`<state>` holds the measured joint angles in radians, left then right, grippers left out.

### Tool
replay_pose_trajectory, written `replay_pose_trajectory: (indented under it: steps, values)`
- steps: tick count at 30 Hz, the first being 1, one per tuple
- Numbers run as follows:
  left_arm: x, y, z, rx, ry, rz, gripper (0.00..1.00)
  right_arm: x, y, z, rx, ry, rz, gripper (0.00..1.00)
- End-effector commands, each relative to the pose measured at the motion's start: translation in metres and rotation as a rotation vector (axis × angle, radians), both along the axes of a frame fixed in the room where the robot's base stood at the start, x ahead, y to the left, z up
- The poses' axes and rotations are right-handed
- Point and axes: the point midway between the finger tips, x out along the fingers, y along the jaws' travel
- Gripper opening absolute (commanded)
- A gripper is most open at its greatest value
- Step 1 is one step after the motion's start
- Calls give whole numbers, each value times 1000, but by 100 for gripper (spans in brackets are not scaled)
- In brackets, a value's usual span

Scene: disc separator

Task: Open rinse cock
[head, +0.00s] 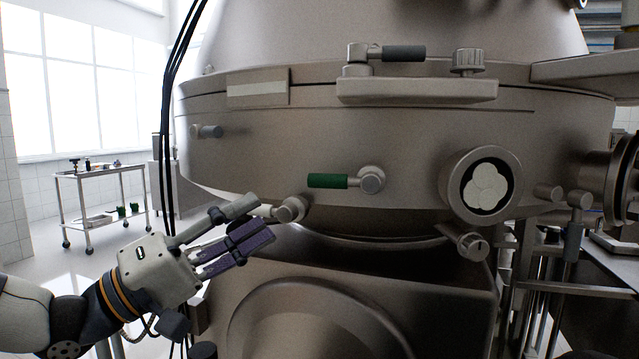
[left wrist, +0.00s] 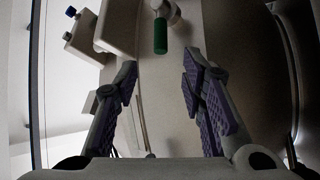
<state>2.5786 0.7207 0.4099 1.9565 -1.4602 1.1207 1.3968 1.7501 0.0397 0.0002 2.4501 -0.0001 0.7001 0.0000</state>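A cock with a green handle (head: 327,181) and a round metal hub (head: 372,180) sits on the front of the steel drum. Its handle lies level, pointing left from the hub. My left gripper (head: 258,222) is below and left of the handle, apart from it, with its purple-padded fingers spread and nothing between them. In the left wrist view the green handle (left wrist: 160,36) shows ahead, between and beyond the open fingertips (left wrist: 160,78). No label shows which cock is the rinse cock. My right gripper is not in view.
A metal fitting (head: 289,208) protrudes close to my left fingertips. A dark-grey handle (head: 404,53) sits on top, and another (head: 207,131) at left. A round sight glass (head: 484,187) is at right. Black cables hang at left. A trolley (head: 100,185) stands behind.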

Motion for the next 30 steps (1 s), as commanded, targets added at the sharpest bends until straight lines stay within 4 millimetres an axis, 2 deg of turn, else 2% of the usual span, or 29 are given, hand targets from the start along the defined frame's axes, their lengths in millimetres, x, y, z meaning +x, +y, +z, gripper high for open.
replay_pose_trajectory:
  steps: [12,15,19,26,30]
  values:
    - [40,-76,37,4,-4,-7,37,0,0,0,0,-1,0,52]
    - [48,-88,43,4,-3,-5,37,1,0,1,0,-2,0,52]
    - [52,-95,46,2,0,-3,37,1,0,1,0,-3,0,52]
    - [53,-96,47,2,1,-3,37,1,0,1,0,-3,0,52]
    - [53,-95,46,2,1,-3,8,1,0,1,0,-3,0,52]
